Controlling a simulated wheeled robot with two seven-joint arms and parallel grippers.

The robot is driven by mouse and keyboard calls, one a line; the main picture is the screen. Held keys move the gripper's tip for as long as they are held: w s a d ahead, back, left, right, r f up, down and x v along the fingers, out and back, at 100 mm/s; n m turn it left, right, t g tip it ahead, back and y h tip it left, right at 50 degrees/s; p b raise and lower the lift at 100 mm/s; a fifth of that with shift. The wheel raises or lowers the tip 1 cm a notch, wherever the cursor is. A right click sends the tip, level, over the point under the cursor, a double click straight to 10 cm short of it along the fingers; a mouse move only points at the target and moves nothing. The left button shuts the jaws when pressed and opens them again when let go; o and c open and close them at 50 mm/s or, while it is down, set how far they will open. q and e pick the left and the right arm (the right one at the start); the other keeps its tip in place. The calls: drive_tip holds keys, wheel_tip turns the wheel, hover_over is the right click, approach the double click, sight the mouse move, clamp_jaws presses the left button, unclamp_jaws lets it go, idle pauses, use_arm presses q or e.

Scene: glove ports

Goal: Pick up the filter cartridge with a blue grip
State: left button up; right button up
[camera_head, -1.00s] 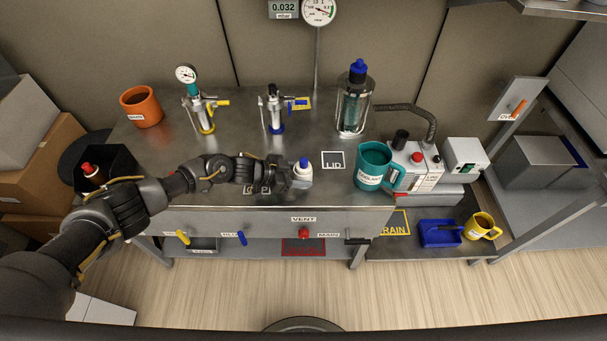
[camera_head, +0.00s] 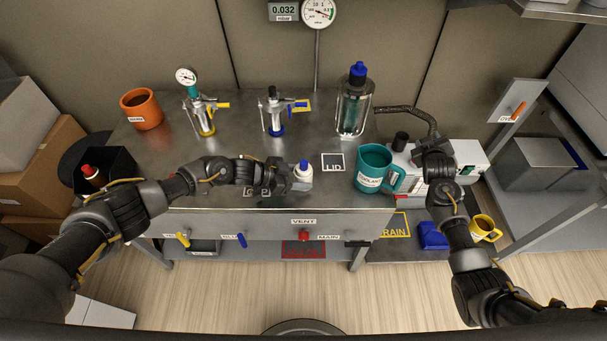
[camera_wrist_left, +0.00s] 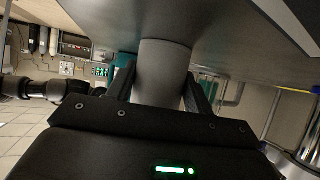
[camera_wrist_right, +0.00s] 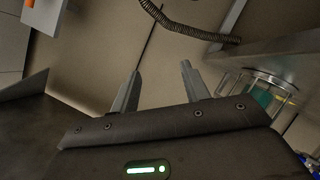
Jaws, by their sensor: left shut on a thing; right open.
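The filter cartridge with a blue grip (camera_head: 303,171) is white with a blue top. It stands upright at the front middle of the steel bench, or just above it; I cannot tell which. My left gripper (camera_head: 294,178) is shut around its side. In the left wrist view the cartridge's pale cylinder (camera_wrist_left: 163,75) sits between the fingers. My right gripper (camera_wrist_right: 160,88) is open and empty in the right wrist view. In the head view my right arm hangs over the pump at the right, hiding part of it. Another cartridge with a red grip (camera_head: 91,173) is in the black bin at left.
A teal mug (camera_head: 373,165) stands right of the LID label (camera_head: 333,162). A glass vessel with a blue cap (camera_head: 354,105) and two valve fixtures stand at the back. An orange mug (camera_head: 141,108) is at the back left. A yellow mug (camera_head: 484,228) sits lower right.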

drive_tip(key=w+a+r+t+y, duration=0.1)
drive_tip(key=a+r+t, duration=0.15)
drive_tip(key=r, duration=0.35)
drive_tip(key=w+a+r+t, duration=0.1)
drive_tip(key=w+a+r, duration=0.15)
drive_tip(key=r, duration=0.25)
drive_tip(key=s+a+r+n+t+y, duration=0.1)
drive_tip(key=s+a+r+y, duration=0.25)
drive_tip(key=a, duration=0.65)
drive_tip(key=s+a+r+t+y, duration=0.2)
drive_tip(key=s+a+y, duration=0.15)
drive_tip(key=a, duration=0.65)
drive_tip(key=m+g+y, duration=0.1)
drive_tip(key=g+y, duration=0.2)
drive_tip(key=g, duration=0.1)
approach(306, 167)
drive_tip(key=shift+t, duration=0.25)
drive_tip(key=shift+x, duration=3.1)
drive_tip(key=x, duration=0.5)
drive_tip(key=shift+a+f, duration=0.15)
drive_tip(key=shift+f, duration=0.05)
